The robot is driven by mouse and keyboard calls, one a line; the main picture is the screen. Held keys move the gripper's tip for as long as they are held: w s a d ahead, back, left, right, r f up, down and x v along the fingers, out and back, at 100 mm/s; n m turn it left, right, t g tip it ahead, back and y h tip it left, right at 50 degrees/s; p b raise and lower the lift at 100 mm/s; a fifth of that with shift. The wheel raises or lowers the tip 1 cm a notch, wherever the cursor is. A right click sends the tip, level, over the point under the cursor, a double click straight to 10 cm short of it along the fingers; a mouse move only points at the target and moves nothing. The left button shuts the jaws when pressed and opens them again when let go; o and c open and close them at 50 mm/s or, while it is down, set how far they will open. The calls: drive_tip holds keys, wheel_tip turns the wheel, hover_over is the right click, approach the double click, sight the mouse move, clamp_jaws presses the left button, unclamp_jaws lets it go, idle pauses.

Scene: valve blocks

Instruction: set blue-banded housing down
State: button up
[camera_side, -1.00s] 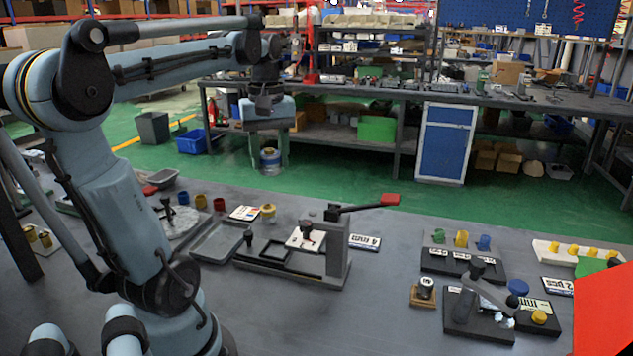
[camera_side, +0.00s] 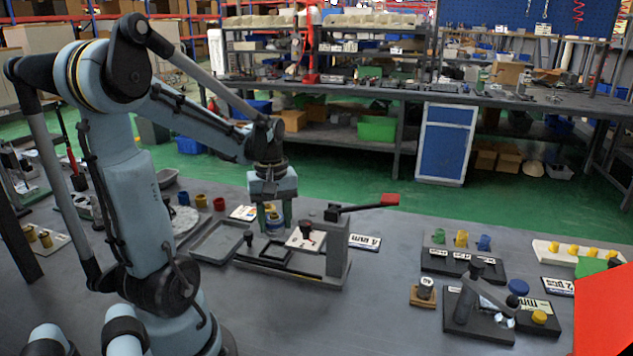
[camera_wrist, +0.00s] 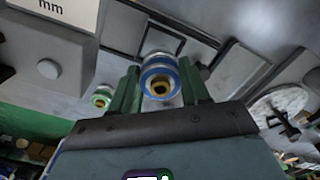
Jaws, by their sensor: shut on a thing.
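The blue-banded housing (camera_side: 274,223) is held upright between the fingers of my gripper (camera_side: 275,214), over the left part of the clamp fixture (camera_side: 337,262). In the wrist view the housing (camera_wrist: 158,66) shows blue rings and a yellow-rimmed dark bore, with a green finger of my gripper (camera_wrist: 161,88) on each side. The fixture's dark-edged square frame (camera_side: 262,249) lies just below the housing in the side view. The frame (camera_wrist: 182,44) also shows beyond the housing in the wrist view. I cannot tell whether the housing touches the fixture.
A clamp lever with a red grip (camera_side: 389,199) reaches right from the fixture. A grey tray (camera_side: 217,240) lies to its left and a "4 mm" card (camera_side: 365,242) to its right. A green-banded part (camera_wrist: 103,97) stands near my fingers.

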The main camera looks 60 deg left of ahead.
sight(277, 252)
drive_tip(key=shift+f, duration=2.5)
drive_tip(key=shift+f, duration=0.1)
drive_tip(key=o, duration=1.3)
drive_tip(key=shift+c, duration=0.2)
wheel_tip(277, 252, up, 12)
drive_tip(key=shift+r, duration=0.15)
